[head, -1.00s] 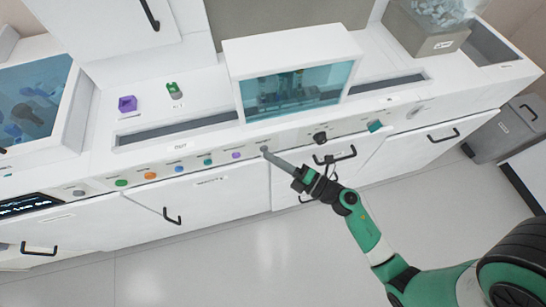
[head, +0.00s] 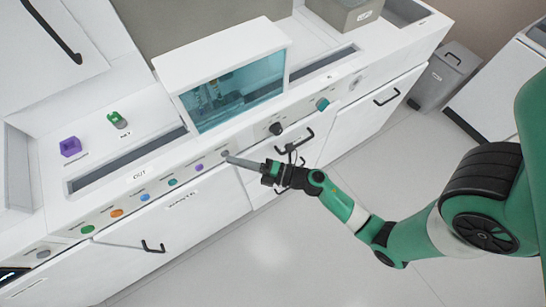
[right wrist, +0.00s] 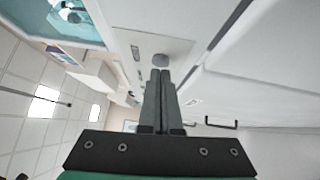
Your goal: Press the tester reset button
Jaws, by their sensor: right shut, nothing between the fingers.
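A row of coloured buttons runs along the front panel of the white bench in the head view. The grey button (head: 225,153) is at its right end, and a purple button (head: 199,167) is beside it. Their small labels are too small to read, so I cannot tell which is the tester reset. My right gripper (head: 231,159) is shut and empty, its fingertips at the grey button. In the right wrist view, the closed fingers (right wrist: 160,73) point at the grey button (right wrist: 174,60), overlapping its near side; whether they touch it is unclear. My left gripper is out of view.
A glass-fronted white box (head: 236,92) stands on the bench above the panel. A black knob (head: 275,129) and a teal knob (head: 322,103) are to the right. Cabinet handles (head: 152,247) stick out below. The floor in front is clear.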

